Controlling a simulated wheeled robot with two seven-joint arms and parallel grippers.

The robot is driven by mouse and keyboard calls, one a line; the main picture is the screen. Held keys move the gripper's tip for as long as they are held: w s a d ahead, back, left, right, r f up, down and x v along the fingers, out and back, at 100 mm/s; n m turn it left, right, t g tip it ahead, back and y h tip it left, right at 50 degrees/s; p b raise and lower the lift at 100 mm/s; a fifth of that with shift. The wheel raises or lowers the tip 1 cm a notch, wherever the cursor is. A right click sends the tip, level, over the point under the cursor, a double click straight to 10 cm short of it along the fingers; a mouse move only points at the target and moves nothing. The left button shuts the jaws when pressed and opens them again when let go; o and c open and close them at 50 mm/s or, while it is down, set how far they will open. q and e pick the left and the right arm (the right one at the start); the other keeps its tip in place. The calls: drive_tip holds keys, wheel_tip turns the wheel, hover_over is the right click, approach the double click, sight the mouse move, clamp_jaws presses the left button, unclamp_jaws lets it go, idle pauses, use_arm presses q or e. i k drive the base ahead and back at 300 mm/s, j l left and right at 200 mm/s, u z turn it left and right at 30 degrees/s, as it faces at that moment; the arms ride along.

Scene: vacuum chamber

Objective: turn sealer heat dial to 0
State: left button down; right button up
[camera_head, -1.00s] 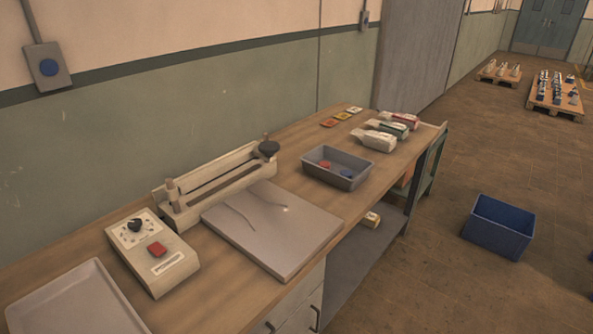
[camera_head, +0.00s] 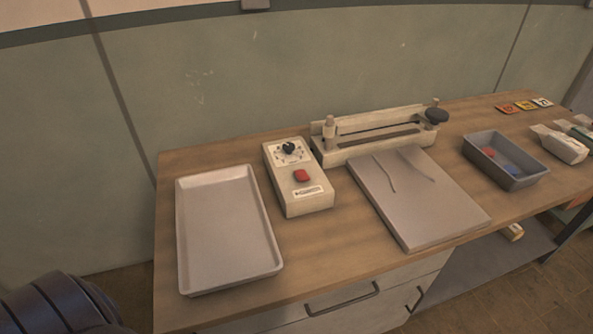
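The sealer control box (camera_head: 297,178) is a cream box on the wooden bench, between a grey tray and the sealer. Its black heat dial (camera_head: 289,148) sits on a white printed face at the far end of the top. The dial's markings are too small to read, so its setting cannot be told. A red button (camera_head: 301,175) is nearer me on the same box. The sealer (camera_head: 375,134), a long cream bar unit with a black knob (camera_head: 436,116), stands behind and right of the box. Neither of my grippers is in view.
An empty grey tray (camera_head: 228,278) lies left of the box. A grey slab (camera_head: 420,205) lies in front of the sealer. Drawers (camera_head: 345,300) are below.

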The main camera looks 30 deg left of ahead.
sight(288, 147)
drive_tip(key=u, duration=0.75)
drive_tip(key=i+l, duration=0.05)
drive_tip(key=l, duration=0.05)
